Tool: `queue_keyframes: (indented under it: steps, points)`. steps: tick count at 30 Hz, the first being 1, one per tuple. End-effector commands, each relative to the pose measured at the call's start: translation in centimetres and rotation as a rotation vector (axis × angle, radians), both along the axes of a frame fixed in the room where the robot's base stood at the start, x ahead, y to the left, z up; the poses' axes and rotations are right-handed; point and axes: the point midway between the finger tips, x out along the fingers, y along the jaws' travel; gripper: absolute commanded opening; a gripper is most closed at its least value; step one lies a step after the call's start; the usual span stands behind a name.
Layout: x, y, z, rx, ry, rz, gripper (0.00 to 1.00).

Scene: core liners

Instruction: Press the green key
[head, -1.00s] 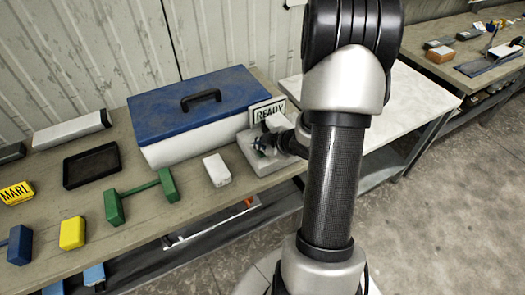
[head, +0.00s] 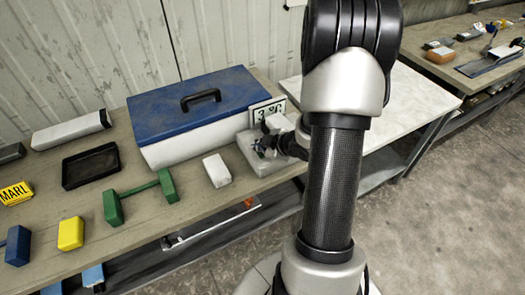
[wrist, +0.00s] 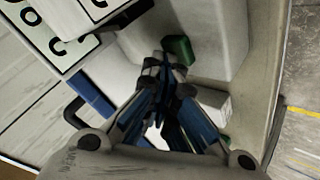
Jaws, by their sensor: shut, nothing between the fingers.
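The green key (wrist: 180,47) shows in the wrist view on a pale grey device (wrist: 212,35). In the head view the device (head: 283,163) stands at the right end of the bench, and my gripper hides the key. My gripper (wrist: 163,62) is shut and empty, with its tips at the key's left edge in the wrist view. I cannot tell whether they touch it. It also shows over the device in the head view (head: 264,147). The device's white display (head: 268,111) shows dark characters starting with a 3; part of it (wrist: 60,35) shows in the wrist view.
A blue-lidded box (head: 205,98) stands directly left of the device. A small white block (head: 217,170) lies in front of it. A green dumbbell-shaped piece (head: 140,197), a yellow block (head: 70,233) and a black tray (head: 91,166) lie further left on the bench.

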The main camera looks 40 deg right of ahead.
Motion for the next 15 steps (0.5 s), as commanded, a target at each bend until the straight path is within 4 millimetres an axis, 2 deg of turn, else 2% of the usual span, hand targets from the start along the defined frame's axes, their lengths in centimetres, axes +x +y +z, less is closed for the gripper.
queue_keyframes:
  steps: [9, 15]
  points:
    - [0.0, 0.0, 1.7, 0.001, 0.001, -0.001, 0.0]
    - [0.0, 0.0, 1.8, 0.001, 0.001, -0.001, 0.0]
